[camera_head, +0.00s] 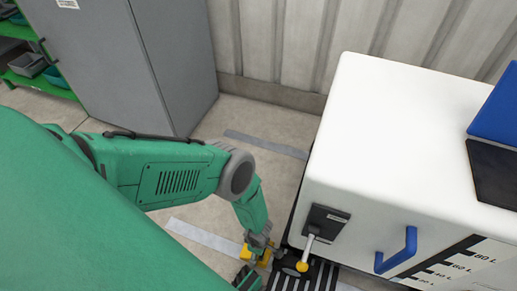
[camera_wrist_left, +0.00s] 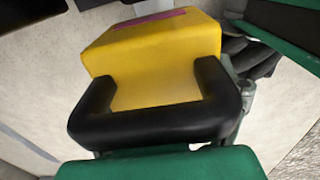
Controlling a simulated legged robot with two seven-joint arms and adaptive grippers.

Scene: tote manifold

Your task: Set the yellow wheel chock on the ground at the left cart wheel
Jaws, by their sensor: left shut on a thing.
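The yellow wheel chock (camera_wrist_left: 155,50) with a black handle (camera_wrist_left: 150,128) fills the middle of the left wrist view. In the head view the chock (camera_head: 264,258) is small and low, partly covered by my left gripper (camera_head: 258,246). My left gripper is shut on the chock, beside the lower left corner of the white cart (camera_head: 400,130). I cannot tell whether the chock touches the floor. The left cart wheel cannot be made out clearly. My right gripper is not in view.
A yellow-tipped lever (camera_head: 303,266) and a blue handle (camera_head: 397,251) stick out from the cart's front. A striped black mat or plate (camera_head: 322,277) lies below. A grey cabinet (camera_head: 178,60) stands at the back left. Floor between cabinet and cart is clear.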

